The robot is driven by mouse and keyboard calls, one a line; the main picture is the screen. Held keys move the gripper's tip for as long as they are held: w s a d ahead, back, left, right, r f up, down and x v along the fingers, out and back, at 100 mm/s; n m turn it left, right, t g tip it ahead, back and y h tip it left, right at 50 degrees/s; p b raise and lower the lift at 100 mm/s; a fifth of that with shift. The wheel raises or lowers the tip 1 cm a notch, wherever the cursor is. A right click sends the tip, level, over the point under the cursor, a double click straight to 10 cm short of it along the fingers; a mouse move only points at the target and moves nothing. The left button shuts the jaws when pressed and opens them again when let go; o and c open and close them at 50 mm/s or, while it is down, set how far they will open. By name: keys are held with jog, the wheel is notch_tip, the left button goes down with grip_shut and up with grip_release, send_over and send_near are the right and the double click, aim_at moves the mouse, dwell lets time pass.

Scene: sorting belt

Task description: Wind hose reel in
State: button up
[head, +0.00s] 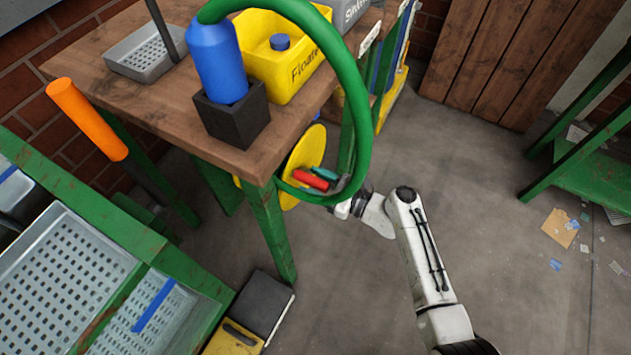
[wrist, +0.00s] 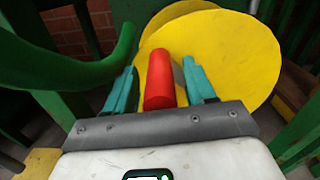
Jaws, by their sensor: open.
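The hose reel (head: 313,148) shows as yellow discs beside the table leg, below the wooden top. In the wrist view its yellow disc (wrist: 225,45) fills the upper middle. A red handle (head: 310,179) sticks out from the reel; in the wrist view the handle (wrist: 159,80) lies between my fingers. My gripper (wrist: 160,88) is open, with a teal finger on each side of the handle and a gap visible on the right. In the head view my gripper (head: 322,176) is at the reel. The green hose (head: 362,90) loops from the tabletop down to the reel.
The wooden table (head: 180,110) carries a blue bottle (head: 217,60) in a black holder, a yellow bin (head: 280,60) and a grey tray (head: 140,55). A green leg (head: 270,225) stands left of the reel. The floor (head: 500,270) to the right is mostly clear.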

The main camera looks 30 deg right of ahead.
jog(key=shift+c, duration=0.4)
grip_shut()
jog(key=shift+r, duration=0.1)
